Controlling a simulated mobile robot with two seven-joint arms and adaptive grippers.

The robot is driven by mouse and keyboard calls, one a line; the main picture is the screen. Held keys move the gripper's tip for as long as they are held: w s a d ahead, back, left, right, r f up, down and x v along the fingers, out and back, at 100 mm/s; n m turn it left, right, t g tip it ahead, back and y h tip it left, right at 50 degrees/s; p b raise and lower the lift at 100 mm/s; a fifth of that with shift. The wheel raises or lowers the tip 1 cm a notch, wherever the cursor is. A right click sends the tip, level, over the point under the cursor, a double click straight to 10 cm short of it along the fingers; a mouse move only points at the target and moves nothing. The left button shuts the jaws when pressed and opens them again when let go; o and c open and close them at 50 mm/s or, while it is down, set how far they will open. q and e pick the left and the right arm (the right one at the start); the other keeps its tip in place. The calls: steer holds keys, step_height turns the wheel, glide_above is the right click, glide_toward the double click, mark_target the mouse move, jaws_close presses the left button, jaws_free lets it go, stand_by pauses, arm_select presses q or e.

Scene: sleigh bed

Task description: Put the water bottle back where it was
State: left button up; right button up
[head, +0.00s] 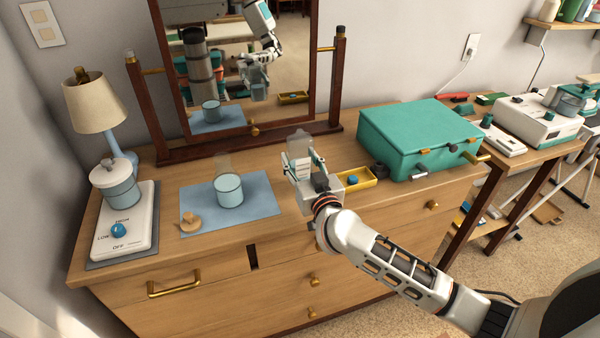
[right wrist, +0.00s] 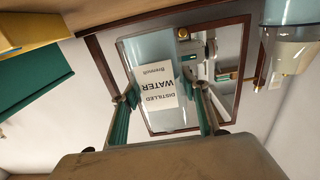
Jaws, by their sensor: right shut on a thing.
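My right gripper (head: 303,168) is shut on the water bottle (head: 299,146), a clear bottle with a pale label. It is above the dresser's back right half, in front of the mirror's right post. In the right wrist view, which looks upside down, the bottle (right wrist: 152,84) stands between the green finger pads and its label reads "Distilled Water". The bottle looks about upright. Its base is mostly hidden by the gripper in the head view, and I cannot tell whether it touches the dresser top. My left gripper is not in view.
A beaker of bluish liquid (head: 229,191) stands on a blue mat (head: 257,188) left of the gripper. A yellow tray (head: 366,182) and teal case (head: 418,138) are to its right. A hot plate (head: 135,226) and lamp (head: 95,103) stand left. The mirror (head: 245,60) rises behind.

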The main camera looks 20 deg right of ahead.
mark_target(303, 176)
step_height(303, 176, down, 4)
steer(key=shift+r+b, duration=0.1)
steer(key=shift+b, duration=0.6)
steer(key=shift+r, duration=0.1)
steer(key=o, duration=1.4)
steer(key=shift+f, duration=0.2)
